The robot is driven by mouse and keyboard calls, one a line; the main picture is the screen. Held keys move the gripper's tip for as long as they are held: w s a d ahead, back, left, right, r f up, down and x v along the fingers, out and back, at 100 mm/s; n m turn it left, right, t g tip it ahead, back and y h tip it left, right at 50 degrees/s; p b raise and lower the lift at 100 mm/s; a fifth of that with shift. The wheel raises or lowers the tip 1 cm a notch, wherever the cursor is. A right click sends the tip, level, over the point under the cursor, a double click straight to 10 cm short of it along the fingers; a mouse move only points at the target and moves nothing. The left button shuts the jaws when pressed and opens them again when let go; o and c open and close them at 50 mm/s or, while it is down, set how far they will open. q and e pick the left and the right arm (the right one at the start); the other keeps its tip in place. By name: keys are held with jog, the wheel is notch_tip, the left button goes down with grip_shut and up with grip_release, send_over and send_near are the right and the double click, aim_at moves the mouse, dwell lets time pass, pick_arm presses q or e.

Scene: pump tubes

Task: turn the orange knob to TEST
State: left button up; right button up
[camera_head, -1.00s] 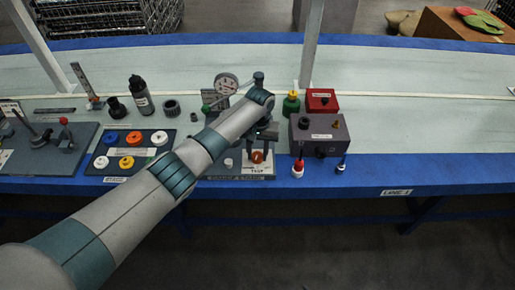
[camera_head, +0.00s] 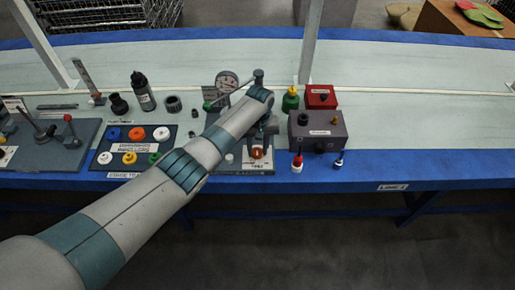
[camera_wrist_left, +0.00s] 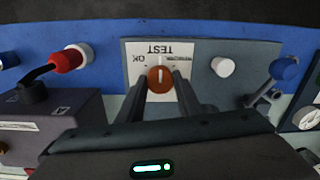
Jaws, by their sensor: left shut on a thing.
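The orange knob (camera_head: 257,153) sits on the white TEST label plate (camera_wrist_left: 178,47) at the front of the grey gauge panel. In the left wrist view the knob (camera_wrist_left: 159,79) is round with a white pointer line. The line points up the picture, toward the side with the upside-down word TEST; a second word, OK, is at its upper left. My left gripper (camera_wrist_left: 163,84) is shut on the knob, one finger on each side. In the head view the gripper (camera_head: 261,140) is over the knob and partly hidden by my wrist. My right gripper is not in view.
A dial gauge (camera_head: 227,82) stands behind my wrist. A purple-grey box (camera_head: 318,131) is just right of the panel, with a red-and-white plug (camera_head: 297,163) in front. A tray of coloured caps (camera_head: 108,173) lies left. The bench's blue front edge (camera_head: 400,172) is close.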

pick_arm(q)
jog(key=o, duration=1)
jog(key=shift+o, duration=0.2)
jog(key=shift+r, duration=0.1)
notch_tip(320, 180, up, 8)
jog(key=shift+w+d+r, duration=0.1)
jog(key=shift+d+r, duration=0.05)
jog(key=shift+r, duration=0.05)
notch_tip(320, 180, up, 8)
send_over(258, 151)
jog(key=shift+d+r+b, duration=0.1)
jog(key=shift+r+b, duration=0.25)
jog(key=shift+r, duration=0.05)
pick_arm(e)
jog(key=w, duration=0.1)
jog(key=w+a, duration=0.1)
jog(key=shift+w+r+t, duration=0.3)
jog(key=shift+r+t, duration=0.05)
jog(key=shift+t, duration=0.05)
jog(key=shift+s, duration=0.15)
